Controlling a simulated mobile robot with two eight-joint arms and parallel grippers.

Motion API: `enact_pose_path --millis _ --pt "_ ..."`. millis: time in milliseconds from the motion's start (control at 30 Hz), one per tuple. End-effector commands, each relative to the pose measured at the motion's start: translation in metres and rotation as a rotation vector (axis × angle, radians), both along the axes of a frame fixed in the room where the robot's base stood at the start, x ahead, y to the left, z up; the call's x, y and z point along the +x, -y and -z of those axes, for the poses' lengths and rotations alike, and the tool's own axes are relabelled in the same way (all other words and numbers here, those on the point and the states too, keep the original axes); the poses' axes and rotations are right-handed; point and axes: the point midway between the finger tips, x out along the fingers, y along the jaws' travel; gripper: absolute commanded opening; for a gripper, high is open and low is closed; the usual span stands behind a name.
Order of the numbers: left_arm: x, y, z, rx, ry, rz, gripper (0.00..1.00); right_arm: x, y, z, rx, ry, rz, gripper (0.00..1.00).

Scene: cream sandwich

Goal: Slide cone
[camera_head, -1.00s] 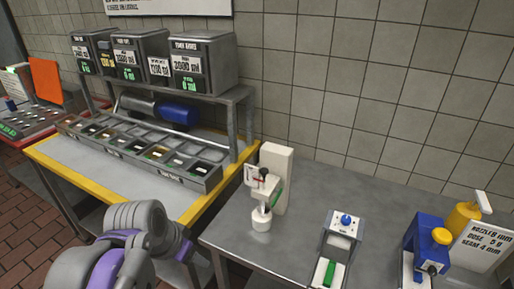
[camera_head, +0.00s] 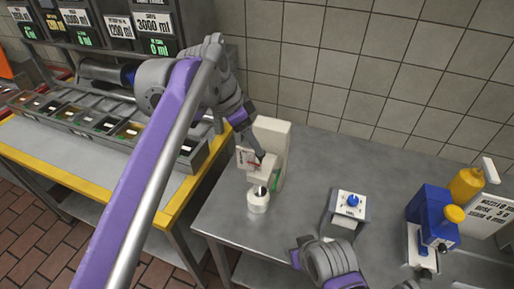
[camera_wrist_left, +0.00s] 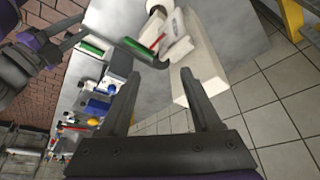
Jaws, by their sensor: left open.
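A white upright machine (camera_head: 272,140) stands near the left end of the grey table, with a labelled head, a red mark and a green strip on its side. A white round cup (camera_head: 258,203) sits under its head, with a small dark part above it. I cannot make out which part is the cone. My left gripper (camera_head: 253,147) is open beside the machine's head; its fingertips partly overlap the head in this view. In the left wrist view the open fingers (camera_wrist_left: 160,73) have the white machine (camera_wrist_left: 205,70) just beyond them. My right gripper (camera_wrist_left: 82,28) shows only partly at upper left.
A small white device with a blue knob (camera_head: 351,201) and a blue machine with a yellow cap (camera_head: 430,218) stand to the right on the table. A yellow bottle (camera_head: 466,183) is behind. A yellow-edged bench with compartment bins (camera_head: 110,120) lies left. The tiled wall is behind.

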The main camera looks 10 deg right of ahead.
Motion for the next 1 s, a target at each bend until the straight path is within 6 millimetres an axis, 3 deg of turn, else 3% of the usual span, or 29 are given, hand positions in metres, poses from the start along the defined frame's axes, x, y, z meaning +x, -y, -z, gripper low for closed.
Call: enact_pose_path --millis 233,633,1000 --pt "0.002 0.013 0.032 0.000 0.000 0.000 0.64 -0.001 0.000 0.004 0.000 -0.003 0.000 0.39" --pt "0.003 0.016 0.038 0.000 0.001 -0.001 0.64 -0.001 0.000 0.004 0.000 -0.003 0.000 0.39" --pt "0.003 0.015 0.038 0.000 0.001 -0.001 0.00 -0.001 0.000 0.004 0.000 -0.003 0.000 0.39"
